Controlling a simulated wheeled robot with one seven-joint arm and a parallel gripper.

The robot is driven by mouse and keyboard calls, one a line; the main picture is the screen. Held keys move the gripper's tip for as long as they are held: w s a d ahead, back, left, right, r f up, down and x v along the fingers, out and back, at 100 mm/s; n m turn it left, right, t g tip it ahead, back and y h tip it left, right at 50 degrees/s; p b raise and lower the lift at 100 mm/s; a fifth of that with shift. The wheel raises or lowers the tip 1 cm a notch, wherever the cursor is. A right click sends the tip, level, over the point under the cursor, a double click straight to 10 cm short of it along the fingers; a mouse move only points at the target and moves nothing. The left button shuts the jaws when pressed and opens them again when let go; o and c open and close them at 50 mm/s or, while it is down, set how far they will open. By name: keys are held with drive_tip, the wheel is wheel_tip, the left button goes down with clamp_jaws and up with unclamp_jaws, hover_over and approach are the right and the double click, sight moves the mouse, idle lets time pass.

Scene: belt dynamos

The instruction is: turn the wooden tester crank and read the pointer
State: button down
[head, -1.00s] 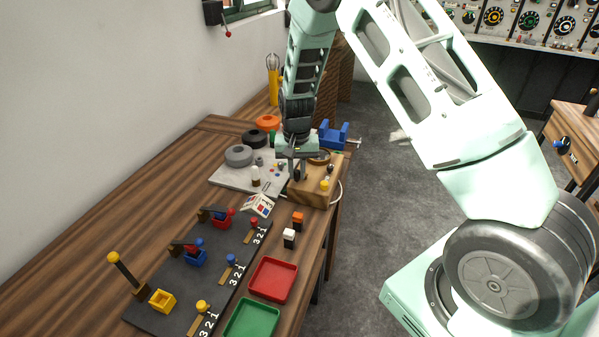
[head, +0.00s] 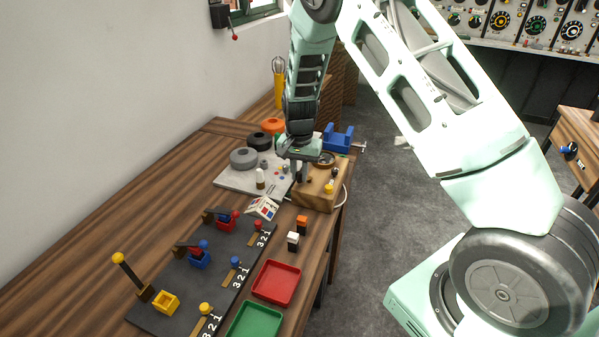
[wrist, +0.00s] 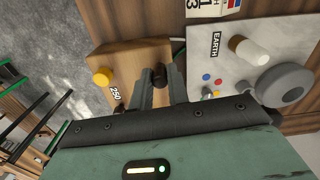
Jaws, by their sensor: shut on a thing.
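The wooden tester (head: 312,199) is a small light-wood box near the right edge of the bench. It carries a yellow knob (head: 328,188) and a round brass-rimmed part (head: 326,158). My gripper (head: 301,178) points down at the box's left part. In the wrist view my gripper (wrist: 158,86) is shut on the dark crank knob (wrist: 159,72), between its fingertips. The wooden box (wrist: 133,58) shows there with the yellow knob (wrist: 102,77) and a "250" label (wrist: 116,94). The crank's arm is hidden, and I cannot make out the pointer.
A pale board (head: 235,183) with grey discs, marked "EARTH" in the wrist view (wrist: 215,44), lies left of the tester. A blue cradle (head: 338,139) stands behind. A dark lever panel (head: 222,262), red tray (head: 277,282) and green tray (head: 255,321) are nearer.

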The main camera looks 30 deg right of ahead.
sight(299, 172)
drive_tip(key=c, duration=1.3)
unclamp_jaws()
drive_tip(key=shift+c, duration=0.2)
wheel_tip(299, 172, up, 18)
drive_tip(key=b, duration=0.3)
drive_tip(key=shift+f+b, duration=0.25)
drive_tip(key=shift+b, duration=0.05)
